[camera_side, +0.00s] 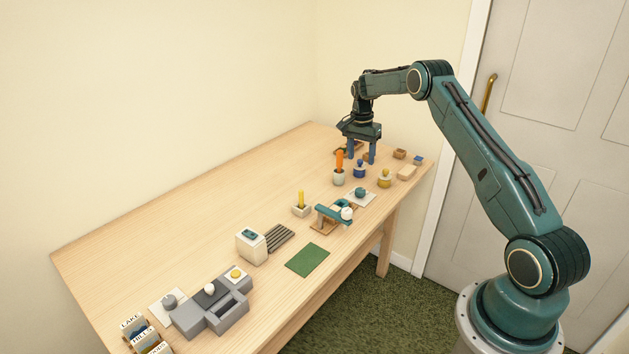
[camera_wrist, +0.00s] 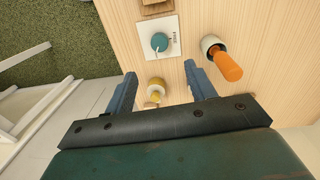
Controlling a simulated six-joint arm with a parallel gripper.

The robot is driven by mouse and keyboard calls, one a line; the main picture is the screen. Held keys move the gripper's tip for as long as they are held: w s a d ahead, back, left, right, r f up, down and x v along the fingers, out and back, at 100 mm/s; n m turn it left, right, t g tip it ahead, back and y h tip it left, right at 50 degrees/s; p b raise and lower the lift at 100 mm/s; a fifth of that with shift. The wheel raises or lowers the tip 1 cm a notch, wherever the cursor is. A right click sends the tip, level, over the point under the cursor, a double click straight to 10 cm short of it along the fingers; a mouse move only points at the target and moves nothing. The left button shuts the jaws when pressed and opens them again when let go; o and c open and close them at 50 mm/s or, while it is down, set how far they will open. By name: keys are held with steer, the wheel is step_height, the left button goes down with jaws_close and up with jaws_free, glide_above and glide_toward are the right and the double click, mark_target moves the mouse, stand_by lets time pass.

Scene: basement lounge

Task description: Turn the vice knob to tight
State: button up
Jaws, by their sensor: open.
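A teal knob (camera_side: 361,192) sits on a white plate (camera_side: 371,201) near the table's front edge. It also shows in the wrist view (camera_wrist: 159,42), where its plate carries small dark marking too small to read. A teal device with a wooden base (camera_side: 322,226) and a white ball (camera_side: 347,213) stands beside the plate. I cannot tell for certain which knob is the vice's. My gripper (camera_side: 361,160) is open and empty, pointing down above the table, farther back than the teal knob. In the wrist view (camera_wrist: 160,70), the knob lies beyond its fingertips, apart from them.
An orange-handled tool (camera_side: 339,160) stands in a white cup close to my gripper. A grey unit (camera_side: 222,308) is at the left. Bare tabletop (camera_side: 180,240) lies along the wall side.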

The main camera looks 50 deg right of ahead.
steer(key=shift+r, duration=1)
